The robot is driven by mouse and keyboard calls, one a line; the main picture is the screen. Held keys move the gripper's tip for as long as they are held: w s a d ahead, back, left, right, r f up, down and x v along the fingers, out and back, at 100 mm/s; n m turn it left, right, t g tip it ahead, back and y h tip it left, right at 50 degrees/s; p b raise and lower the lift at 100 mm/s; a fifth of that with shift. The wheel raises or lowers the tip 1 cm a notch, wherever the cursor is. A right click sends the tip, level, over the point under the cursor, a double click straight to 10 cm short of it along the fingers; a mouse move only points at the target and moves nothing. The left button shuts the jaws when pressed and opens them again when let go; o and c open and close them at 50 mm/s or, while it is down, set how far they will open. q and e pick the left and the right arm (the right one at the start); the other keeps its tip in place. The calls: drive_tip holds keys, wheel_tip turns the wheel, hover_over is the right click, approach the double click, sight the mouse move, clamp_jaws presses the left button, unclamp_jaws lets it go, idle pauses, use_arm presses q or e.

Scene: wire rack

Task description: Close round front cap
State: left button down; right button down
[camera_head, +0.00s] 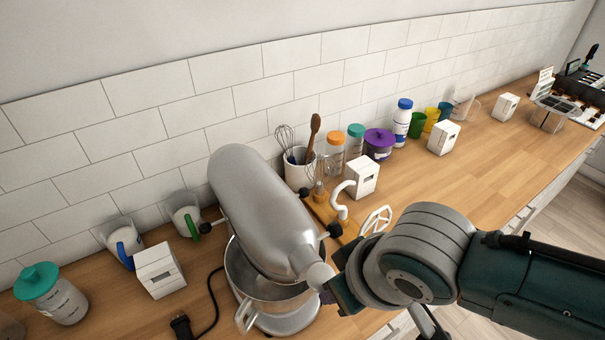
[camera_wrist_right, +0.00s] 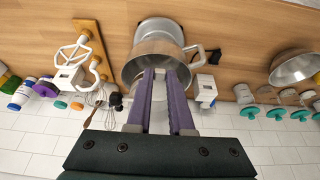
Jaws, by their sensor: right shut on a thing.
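The silver stand mixer (camera_head: 255,205) stands on the wooden counter with its head over a metal bowl (camera_head: 262,290). The bowl and its handle also show in the wrist view (camera_wrist_right: 150,52). The round front cap (camera_head: 319,275) is a light grey disc at the front end of the mixer head. My right gripper (camera_head: 331,290) comes in from the right and is at this cap. In the wrist view its two purple fingers (camera_wrist_right: 166,76) are close together around a grey part, which they mostly hide. My left gripper is not in view.
A black cable with a plug (camera_head: 181,325) lies left of the mixer. White boxes (camera_head: 159,270), measuring cups and jars line the wall. White mixer attachments (camera_head: 376,220) on a wooden stand are behind my right arm. Free counter lies farther right (camera_head: 480,160).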

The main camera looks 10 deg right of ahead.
wheel_tip(320, 180, down, 6)
drive_tip(key=w+t+y+b, duration=0.2)
drive_tip(key=t+y+b, duration=0.2)
drive_tip(key=t+b, duration=0.8)
drive_tip(key=shift+a+b, duration=0.4)
drive_tip(key=shift+b, duration=4.9)
drive_tip(key=c, duration=0.8)
unclamp_jaws()
drive_tip(key=shift+f, duration=0.1)
